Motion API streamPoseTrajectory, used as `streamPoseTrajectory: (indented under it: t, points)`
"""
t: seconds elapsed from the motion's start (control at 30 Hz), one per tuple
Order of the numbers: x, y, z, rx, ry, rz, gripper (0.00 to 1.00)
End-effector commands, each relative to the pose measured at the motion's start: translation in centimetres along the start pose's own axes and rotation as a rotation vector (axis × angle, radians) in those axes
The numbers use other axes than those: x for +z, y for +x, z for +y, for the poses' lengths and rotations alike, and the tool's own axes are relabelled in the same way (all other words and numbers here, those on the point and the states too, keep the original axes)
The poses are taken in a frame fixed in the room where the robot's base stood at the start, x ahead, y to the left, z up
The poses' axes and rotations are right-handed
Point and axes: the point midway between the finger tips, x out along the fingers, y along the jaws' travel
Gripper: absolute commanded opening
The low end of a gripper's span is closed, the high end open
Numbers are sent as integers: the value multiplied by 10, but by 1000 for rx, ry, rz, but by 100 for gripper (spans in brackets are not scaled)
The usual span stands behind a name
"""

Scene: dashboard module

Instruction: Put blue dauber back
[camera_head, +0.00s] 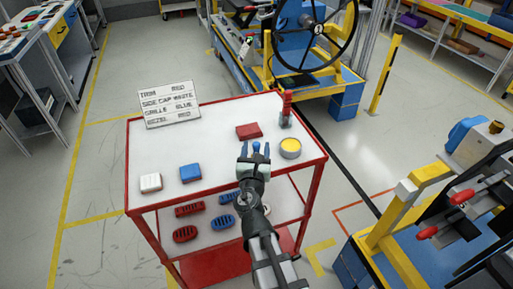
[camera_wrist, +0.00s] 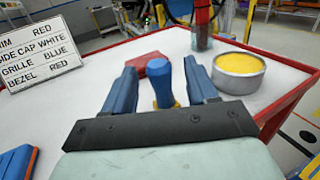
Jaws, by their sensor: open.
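The blue dauber (camera_wrist: 165,80) stands about upright on the white cart top, and a bit of yellow shows at its base. In the head view it is small between my fingertips (camera_head: 256,147). My gripper (camera_wrist: 162,85) is open, with one blue finger on each side of the dauber and a gap on both sides. The gripper's dark crossbar hides the area just below the dauber. A round tin of yellow paste (camera_head: 290,147) stands just right of my gripper. A red dauber (camera_head: 287,100) stands in a grey holder (camera_head: 285,120) behind the tin.
A red block (camera_head: 249,131) lies just behind the dauber. A blue block (camera_head: 190,173) and a white block (camera_head: 151,182) lie at the front left. A lettered sign (camera_head: 170,110) stands at the back left. The middle left of the cart top (camera_head: 200,140) is clear.

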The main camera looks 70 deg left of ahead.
Motion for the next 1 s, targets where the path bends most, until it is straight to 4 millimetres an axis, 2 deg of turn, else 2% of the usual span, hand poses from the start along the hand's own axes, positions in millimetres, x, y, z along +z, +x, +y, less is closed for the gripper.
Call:
streamPoseTrajectory:
  t: [0.2,0.4,1.0]
  points:
    - [0,-35,-2,1,1,1,58]
    - [0,-61,-1,1,1,1,58]
    - [0,-64,0,-1,1,0,58]
